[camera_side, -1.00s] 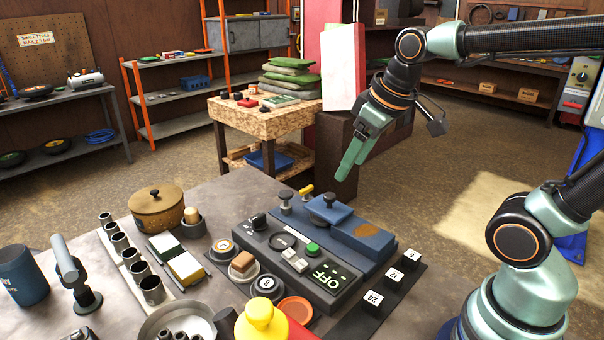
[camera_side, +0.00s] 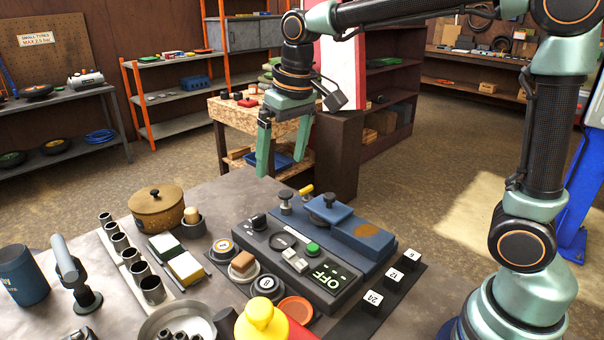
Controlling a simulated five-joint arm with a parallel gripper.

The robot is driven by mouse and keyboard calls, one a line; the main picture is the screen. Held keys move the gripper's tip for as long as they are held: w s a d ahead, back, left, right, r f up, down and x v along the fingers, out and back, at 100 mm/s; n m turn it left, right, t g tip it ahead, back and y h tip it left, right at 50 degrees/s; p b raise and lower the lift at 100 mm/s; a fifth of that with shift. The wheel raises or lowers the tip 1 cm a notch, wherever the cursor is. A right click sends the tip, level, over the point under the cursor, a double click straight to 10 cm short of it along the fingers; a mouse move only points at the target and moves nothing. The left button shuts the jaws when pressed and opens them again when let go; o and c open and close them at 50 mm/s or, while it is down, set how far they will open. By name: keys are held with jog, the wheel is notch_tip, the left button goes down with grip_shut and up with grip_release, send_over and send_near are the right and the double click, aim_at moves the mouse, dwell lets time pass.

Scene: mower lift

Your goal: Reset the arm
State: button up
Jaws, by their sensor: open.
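My gripper (camera_side: 281,164) is green, with two fingers pointing down and a gap between them. It is open and empty. It hangs in the air above the back of the grey bench and the control box. My arm rises from the right and reaches left across the top of the picture. The dark control box (camera_side: 284,266) with a lit OFF display (camera_side: 327,281) and a green button (camera_side: 312,249) sits on the bench below. Nothing touches the fingers.
The grey bench (camera_side: 75,218) holds a brown lidded pot (camera_side: 157,208), a row of sockets (camera_side: 152,290), a yellow-topped bottle (camera_side: 262,318) and white numbered blocks (camera_side: 372,300). A wooden side table (camera_side: 228,110) stands behind the gripper.

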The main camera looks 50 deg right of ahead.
jog(key=w+a+f+g, duration=0.2)
jog(key=w+a+f, duration=0.5)
notch_tip(320, 180, down, 10)
jog(key=shift+d+r, duration=0.1)
jog(key=shift+d, duration=0.05)
dwell(0.8)
notch_tip(320, 180, up, 10)
jog(key=s+d+r+t, duration=0.2)
jog(key=s+d+r, duration=0.6)
jog(key=s, duration=0.1)
jog(key=s+d+f+t, duration=0.3)
jog(key=s+d, duration=0.2)
jog(key=s, duration=0.5)
jog(key=shift+s, duration=0.25)
